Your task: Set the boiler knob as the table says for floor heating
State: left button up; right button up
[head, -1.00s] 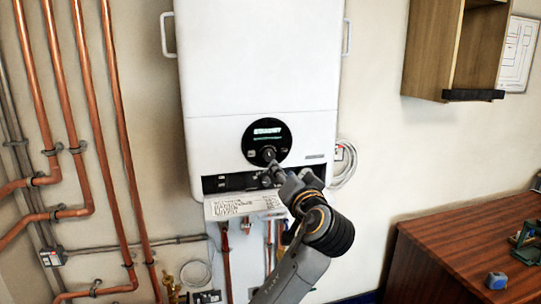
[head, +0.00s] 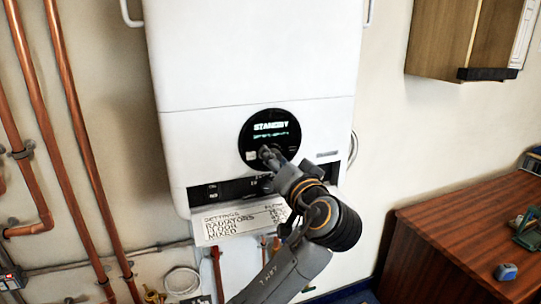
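The white boiler (head: 250,60) hangs on the wall with a round black control dial (head: 248,135). Its display reads STANDBY, with a smaller line below that I cannot read. A settings card (head: 218,230) under the boiler lists RADIATORS, FLOOR and MIXED; the values at its right are too small to read and partly behind my arm. My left gripper (head: 269,156) is at the lower part of the dial, over the knob, which it mostly hides. The fingers look close together, but whether they grip the knob is not clear. My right gripper is not in view.
Copper pipes (head: 75,130) run down the wall at left, with more pipework below the boiler. A wooden cabinet (head: 460,40) hangs at upper right. A wooden bench (head: 450,250) stands at lower right, bearing a small blue object (head: 506,272).

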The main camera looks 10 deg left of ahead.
pick_arm(q)
jog(key=shift+s+d+r, duration=0.1)
jog(key=shift+s+d, duration=0.05)
jog(key=shift+s, duration=0.05)
grip_shut()
jog(key=n+b, duration=0.3)
jog(key=b, duration=0.2)
jog(key=shift+n, duration=0.3)
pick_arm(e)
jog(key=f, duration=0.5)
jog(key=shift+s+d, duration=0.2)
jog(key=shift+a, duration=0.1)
pick_arm(q)
grip_release()
jog(key=shift+w, duration=0.15)
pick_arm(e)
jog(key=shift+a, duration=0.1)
